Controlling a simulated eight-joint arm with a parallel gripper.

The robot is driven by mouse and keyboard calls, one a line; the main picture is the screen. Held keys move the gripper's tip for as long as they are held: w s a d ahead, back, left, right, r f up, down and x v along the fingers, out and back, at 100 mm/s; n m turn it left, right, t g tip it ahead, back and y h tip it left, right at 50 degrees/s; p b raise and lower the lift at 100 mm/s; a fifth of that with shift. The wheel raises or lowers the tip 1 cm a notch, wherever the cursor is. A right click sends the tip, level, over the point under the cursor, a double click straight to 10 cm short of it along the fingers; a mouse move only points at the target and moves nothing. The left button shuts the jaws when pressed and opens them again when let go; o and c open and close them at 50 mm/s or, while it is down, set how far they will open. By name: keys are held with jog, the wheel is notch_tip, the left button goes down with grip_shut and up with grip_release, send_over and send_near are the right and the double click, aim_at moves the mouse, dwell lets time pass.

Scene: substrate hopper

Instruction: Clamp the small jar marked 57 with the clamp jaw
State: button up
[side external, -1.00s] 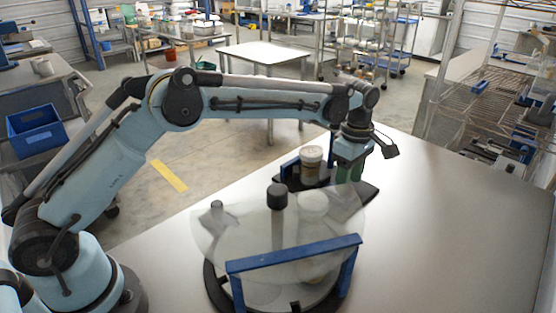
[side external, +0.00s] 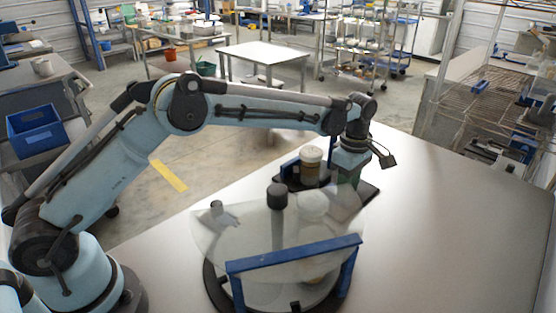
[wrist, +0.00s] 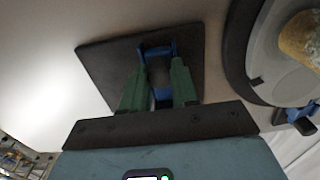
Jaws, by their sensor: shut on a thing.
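My gripper (wrist: 157,85) points down just right of the jar in the side view. Whether the jaw touches the jar cannot be told. The jar does not show in the wrist view.
The table's right side is clear.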

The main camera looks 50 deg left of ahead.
jog(key=shift+a, duration=1.25)
jog(key=o, duration=0.7)
jog(key=shift+d+r, duration=0.1)
notch_tip(320, 180, up, 7)
